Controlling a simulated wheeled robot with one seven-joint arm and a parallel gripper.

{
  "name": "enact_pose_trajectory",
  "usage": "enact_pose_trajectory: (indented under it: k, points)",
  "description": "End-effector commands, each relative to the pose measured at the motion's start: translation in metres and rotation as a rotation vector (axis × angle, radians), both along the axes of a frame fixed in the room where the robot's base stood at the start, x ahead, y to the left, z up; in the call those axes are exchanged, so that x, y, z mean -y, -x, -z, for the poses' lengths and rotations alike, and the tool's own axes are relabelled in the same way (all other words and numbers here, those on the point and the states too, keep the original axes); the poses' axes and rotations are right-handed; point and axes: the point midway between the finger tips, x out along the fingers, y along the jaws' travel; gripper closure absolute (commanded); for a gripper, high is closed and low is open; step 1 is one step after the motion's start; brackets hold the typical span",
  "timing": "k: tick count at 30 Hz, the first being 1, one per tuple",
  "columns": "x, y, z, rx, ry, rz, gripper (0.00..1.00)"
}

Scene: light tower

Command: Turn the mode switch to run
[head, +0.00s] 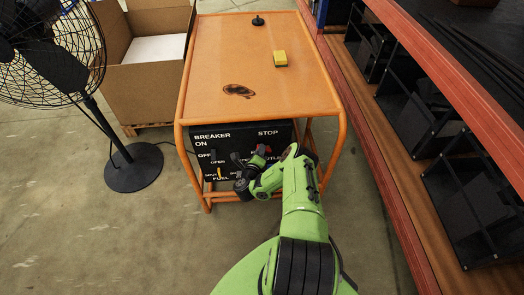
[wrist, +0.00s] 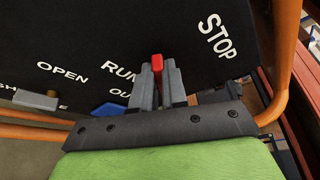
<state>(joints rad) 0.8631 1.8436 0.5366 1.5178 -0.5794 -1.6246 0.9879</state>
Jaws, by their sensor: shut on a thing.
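The black control panel (head: 235,133) sits low in the orange frame, with white labels including BREAKER, ON, OFF, OPEN, FUEL and STOP. It also fills the wrist view (wrist: 110,35). A red switch handle (wrist: 156,62) stands between the RUN label on its left and the STOP label on its right. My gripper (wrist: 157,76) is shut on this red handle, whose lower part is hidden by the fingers. In the head view my gripper (head: 257,156) is at the panel's right half and covers part of its lettering.
A blue part (wrist: 108,109) and a brown-grey handle (wrist: 36,99) are left of my gripper in the wrist view. A fan (head: 130,168) stands left, shelving (head: 420,115) right.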

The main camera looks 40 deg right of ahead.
Motion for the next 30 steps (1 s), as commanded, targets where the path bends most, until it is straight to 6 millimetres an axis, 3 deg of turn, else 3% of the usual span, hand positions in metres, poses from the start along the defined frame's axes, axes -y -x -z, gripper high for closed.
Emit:
enact_pose_trajectory:
  k: [15,30]
  points:
    - [-0.004,-0.007,0.016,-0.229,0.350,-0.001,1.00]
    - [-0.004,-0.007,0.020,-0.312,0.470,0.000,1.00]
